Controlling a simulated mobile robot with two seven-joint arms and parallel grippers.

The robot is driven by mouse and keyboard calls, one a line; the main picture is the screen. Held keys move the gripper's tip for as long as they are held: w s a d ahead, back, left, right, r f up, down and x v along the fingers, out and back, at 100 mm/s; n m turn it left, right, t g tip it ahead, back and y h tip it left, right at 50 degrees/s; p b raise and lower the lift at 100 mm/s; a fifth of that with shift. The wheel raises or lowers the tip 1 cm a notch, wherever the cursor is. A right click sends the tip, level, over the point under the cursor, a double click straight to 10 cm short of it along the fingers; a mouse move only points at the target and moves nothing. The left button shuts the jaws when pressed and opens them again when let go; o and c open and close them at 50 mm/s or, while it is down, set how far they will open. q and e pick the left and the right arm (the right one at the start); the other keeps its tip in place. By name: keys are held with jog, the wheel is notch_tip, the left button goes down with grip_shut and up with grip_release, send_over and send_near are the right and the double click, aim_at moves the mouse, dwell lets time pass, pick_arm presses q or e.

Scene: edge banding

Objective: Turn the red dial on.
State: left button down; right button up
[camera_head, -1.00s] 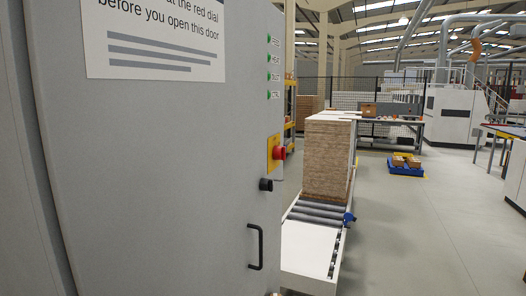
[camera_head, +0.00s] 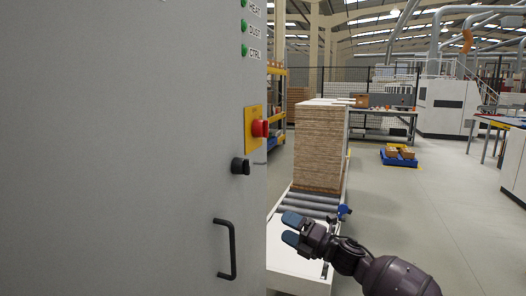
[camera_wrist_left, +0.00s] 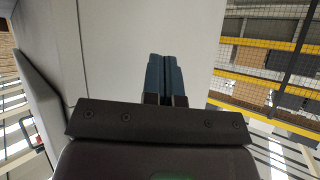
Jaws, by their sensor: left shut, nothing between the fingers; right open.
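The red dial (camera_head: 260,129) sits on a yellow plate (camera_head: 250,128) near the right edge of the grey cabinet door (camera_head: 120,150) in the head view. Its exact setting cannot be told. A black knob (camera_head: 240,166) is below it, and a black handle (camera_head: 232,248) lower still. My right gripper (camera_head: 287,229) is open and empty, to the right of the handle and below the dial, apart from both. My left gripper is not in the head view; in the left wrist view its blue fingers (camera_wrist_left: 166,76) are shut with nothing between them, in front of a pale grey surface.
Green indicator lights (camera_head: 244,50) with labels run above the dial. A stack of boards (camera_head: 318,148) stands on a roller conveyor (camera_head: 312,200) behind my right gripper. Open floor (camera_head: 420,230) lies to the right. Yellow racking with mesh (camera_wrist_left: 268,55) shows in the left wrist view.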

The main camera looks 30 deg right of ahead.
jog(key=w+d+r+n+g+y+b, duration=0.2)
jog(key=w+r+n, duration=0.1)
jog(key=r+n, duration=0.35)
jog(key=w+d+r+n+g+y+b, duration=0.1)
jog(key=w+d+r+n+b, duration=0.15)
jog(key=r+n, duration=0.4)
jog(key=n+g+b, duration=0.2)
jog(key=n, duration=0.4)
send_near(265, 137)
jog(key=x, duration=0.3)
jog(key=r+x, duration=0.1)
jog(key=x, duration=0.2)
jog(key=r+x, duration=0.1)
jog(key=x, duration=0.2)
jog(key=shift+w+r, duration=0.1)
jog(key=shift+w, duration=0.5)
pick_arm(q)
notch_tip(265, 137, down, 8)
jog(key=s+g, duration=0.1)
jog(key=shift+s+f, duration=0.2)
jog(key=shift+s, duration=0.15)
pick_arm(e)
jog(key=shift+w+a, duration=0.1)
jog(key=shift+a, duration=0.05)
